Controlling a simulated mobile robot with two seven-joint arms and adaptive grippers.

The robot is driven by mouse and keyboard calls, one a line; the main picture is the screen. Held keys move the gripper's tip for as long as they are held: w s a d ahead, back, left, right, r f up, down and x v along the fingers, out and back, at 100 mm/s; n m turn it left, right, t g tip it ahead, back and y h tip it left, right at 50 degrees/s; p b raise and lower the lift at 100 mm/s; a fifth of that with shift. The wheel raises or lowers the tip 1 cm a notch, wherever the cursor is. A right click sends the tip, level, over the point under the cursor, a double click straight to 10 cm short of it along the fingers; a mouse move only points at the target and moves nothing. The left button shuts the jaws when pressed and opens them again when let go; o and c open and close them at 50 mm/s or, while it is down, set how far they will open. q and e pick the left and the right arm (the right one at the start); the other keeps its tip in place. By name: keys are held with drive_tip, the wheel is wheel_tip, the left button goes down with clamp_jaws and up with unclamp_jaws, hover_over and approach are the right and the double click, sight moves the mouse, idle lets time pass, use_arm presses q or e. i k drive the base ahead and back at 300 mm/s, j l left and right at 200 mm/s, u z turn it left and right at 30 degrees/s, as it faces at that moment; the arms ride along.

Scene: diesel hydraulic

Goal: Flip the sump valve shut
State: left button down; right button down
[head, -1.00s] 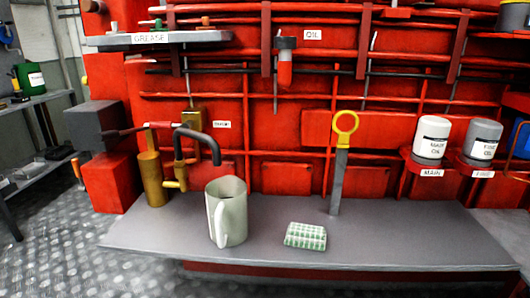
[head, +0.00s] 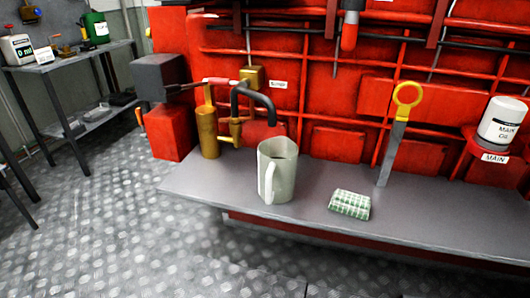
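A brass block (head: 253,77) is fixed on the red engine wall, with a small white label (head: 279,84) to its right; the label's text is too small to read surely. It looks like the valve body, but I cannot tell its lever position. In front of it stands a brass pump cylinder (head: 207,135) with a red-tipped handle (head: 218,81) lying roughly level. A dark curved spout (head: 258,97) comes from the brass fitting beside it, above and behind a pale jug (head: 277,173) on the grey shelf. Neither gripper is in view.
A folded green checked cloth (head: 350,204) and an upright yellow-ringed dipstick (head: 398,135) are on the grey shelf (head: 215,188). A white MAIN oil can (head: 501,122) sits right. A side table (head: 75,58) holds containers at left. The metal floor (head: 110,225) is clear.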

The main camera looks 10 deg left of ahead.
sight(246, 82)
drive_tip(key=k+j+u, duration=0.25)
drive_tip(key=j+u, duration=0.2)
drive_tip(key=j, duration=0.2)
drive_tip(key=k+j+u, duration=0.1)
drive_tip(key=j+u, duration=0.4)
drive_tip(key=j, duration=0.2)
drive_tip(key=k, duration=0.05)
